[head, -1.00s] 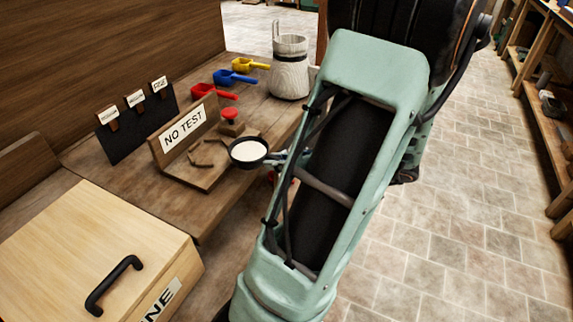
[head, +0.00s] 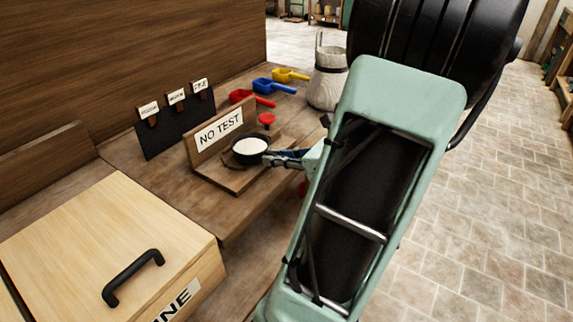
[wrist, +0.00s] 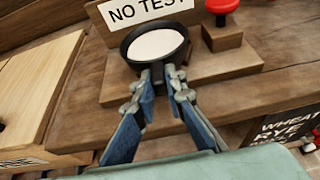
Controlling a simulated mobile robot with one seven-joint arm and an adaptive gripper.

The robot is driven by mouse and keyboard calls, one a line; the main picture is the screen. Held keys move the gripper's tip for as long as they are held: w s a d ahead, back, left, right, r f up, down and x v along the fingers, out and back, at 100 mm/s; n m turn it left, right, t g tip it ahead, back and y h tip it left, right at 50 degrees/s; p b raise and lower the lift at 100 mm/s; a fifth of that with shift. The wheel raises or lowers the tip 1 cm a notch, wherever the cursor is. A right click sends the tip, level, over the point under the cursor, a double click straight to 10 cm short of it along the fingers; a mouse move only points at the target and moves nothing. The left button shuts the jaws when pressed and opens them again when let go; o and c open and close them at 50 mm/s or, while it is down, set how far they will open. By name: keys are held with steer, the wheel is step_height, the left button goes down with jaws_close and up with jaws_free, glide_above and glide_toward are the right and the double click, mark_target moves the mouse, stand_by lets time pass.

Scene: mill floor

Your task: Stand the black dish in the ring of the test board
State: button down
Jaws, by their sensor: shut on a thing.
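The black dish (head: 250,158) holds a white filling and sits level over the base of the test board (head: 219,134), which bears a "NO TEST" sign. My gripper (head: 272,158) is shut on the near rim of the dish. The wrist view shows the dish (wrist: 155,62) between the fingertips of my gripper (wrist: 162,76), in front of the sign. The ring is hidden under or behind the dish. I cannot tell whether the dish touches the board or hangs just above it.
A red knob (head: 266,119) on a wooden block stands beside the dish. Red (head: 250,98), blue (head: 273,86) and yellow (head: 289,75) scoops and a whitish jug (head: 327,78) stand behind. A black tag board (head: 177,120) is at left, a wooden box (head: 110,245) in front.

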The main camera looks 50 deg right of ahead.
steer(key=w, duration=0.1)
steer(key=w+b, duration=0.1)
steer(key=w, duration=0.1)
steer(key=shift+w+a+f, duration=0.15)
steer(key=shift+f, duration=0.05)
steer(key=shift+f+b, duration=0.5)
steer(key=shift+f, duration=0.25)
steer(key=c, duration=1.9)
jaws_free()
steer(key=a+v, duration=0.1)
steer(key=v, duration=1.1)
steer(key=shift+d, duration=0.45)
